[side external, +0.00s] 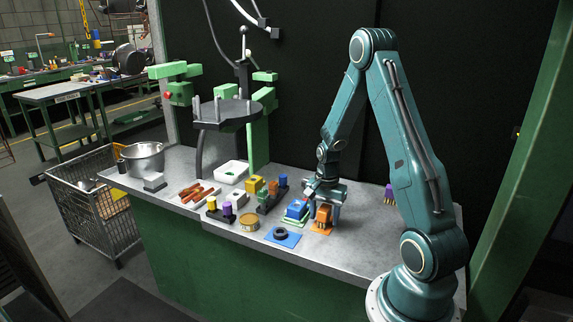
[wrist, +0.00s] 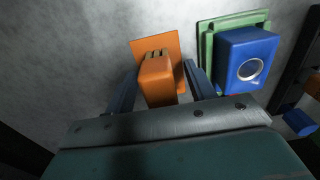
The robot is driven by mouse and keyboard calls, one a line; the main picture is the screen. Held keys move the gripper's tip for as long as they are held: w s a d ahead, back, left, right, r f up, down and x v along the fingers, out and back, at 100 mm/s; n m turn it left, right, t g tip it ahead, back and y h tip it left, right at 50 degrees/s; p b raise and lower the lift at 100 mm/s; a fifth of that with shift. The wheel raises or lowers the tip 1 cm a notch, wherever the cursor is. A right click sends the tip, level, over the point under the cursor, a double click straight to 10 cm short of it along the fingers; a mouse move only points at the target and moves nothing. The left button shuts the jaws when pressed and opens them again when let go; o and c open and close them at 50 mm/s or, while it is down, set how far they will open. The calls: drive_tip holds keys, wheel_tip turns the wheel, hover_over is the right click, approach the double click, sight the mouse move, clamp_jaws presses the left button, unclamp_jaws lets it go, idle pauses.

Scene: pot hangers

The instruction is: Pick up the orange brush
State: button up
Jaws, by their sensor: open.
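The orange brush (side external: 323,214) stands on an orange square base plate (side external: 321,230) on the table, just under my gripper. In the wrist view the orange brush (wrist: 157,78) has a rounded block body, with several dark prongs or bristles near its far end, over the orange plate (wrist: 172,48). My gripper (wrist: 158,84) is open, with one finger on each side of the brush. It reaches down from above in the side view (side external: 325,200). Whether the fingers touch the brush cannot be told.
A blue block (side external: 297,209) on a green plate (side external: 290,222) stands close beside the brush. A dark ring (side external: 281,234) lies on a blue plate nearby. A purple brush-like item (side external: 389,191) is behind to the right. The table front near the arm base is clear.

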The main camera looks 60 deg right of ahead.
sight(325, 208)
drive_tip(key=c, duration=1.1)
drive_tip(key=shift+r, duration=0.1)
wheel_tip(325, 208, up, 20)
drive_tip(key=shift+f, duration=0.1)
idle(0.3)
idle(0.4)
